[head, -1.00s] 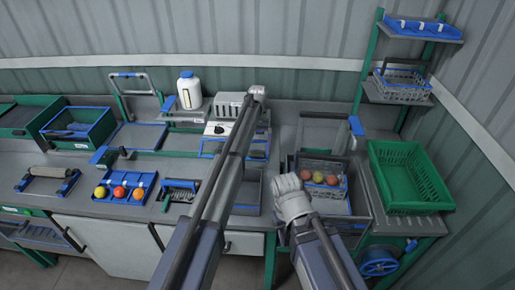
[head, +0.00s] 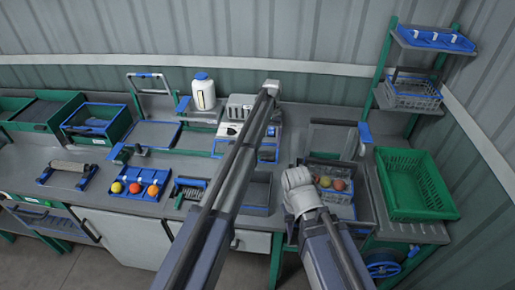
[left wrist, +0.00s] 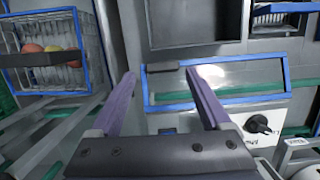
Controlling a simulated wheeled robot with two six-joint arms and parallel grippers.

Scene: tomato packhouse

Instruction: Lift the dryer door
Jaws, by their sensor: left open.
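The dryer (head: 240,108) is a pale grey vented box with a knob panel on the bench, partly hidden behind my left arm. Its door appears to be the blue-framed clear panel (left wrist: 245,73) in the left wrist view, above a white panel with a black knob (left wrist: 259,124). My left gripper (left wrist: 168,88) is open, its two purple fingers apart and empty in front of the blue frame; contact cannot be told. In the head view my left gripper (head: 272,88) is over the dryer, its fingers hidden. My right gripper (head: 299,188) is by the tomato crate, fingers not visible.
A crate (head: 347,197) with tomatoes stands right of the dryer, and a green crate (head: 417,185) further right. A white bottle (head: 204,92) stands left of the dryer. A blue tray (head: 150,193) with colored balls lies at the front left.

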